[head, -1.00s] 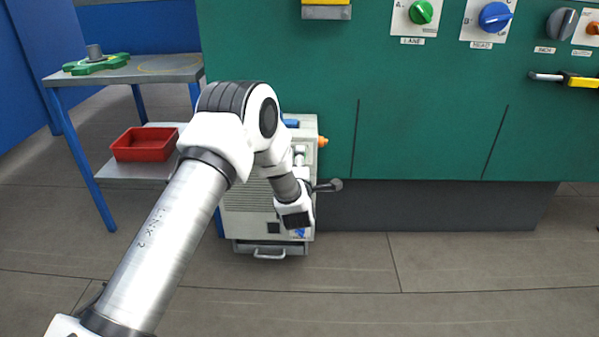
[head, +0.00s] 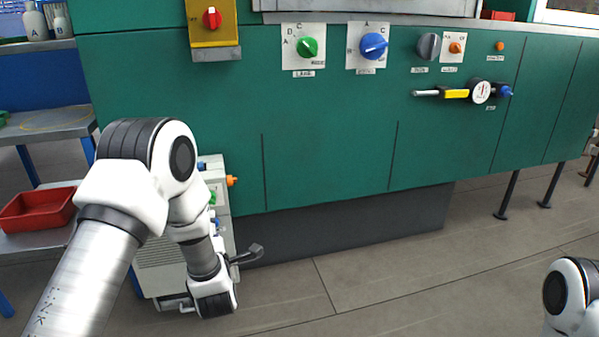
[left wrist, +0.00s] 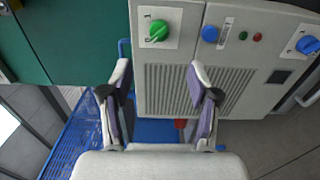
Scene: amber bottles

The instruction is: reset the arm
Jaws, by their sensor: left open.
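My left arm (head: 188,225) comes in from the left in the head view and is bent down in front of a pale machine cabinet (head: 155,262).
A green wall panel (head: 330,130) with a red switch (head: 212,18), a green knob (head: 307,47) and a blue knob (head: 373,46) stands ahead. A gauge with a yellow handle (head: 457,93) juts from it. A red bin (head: 38,210) is at left. The floor at centre is clear.

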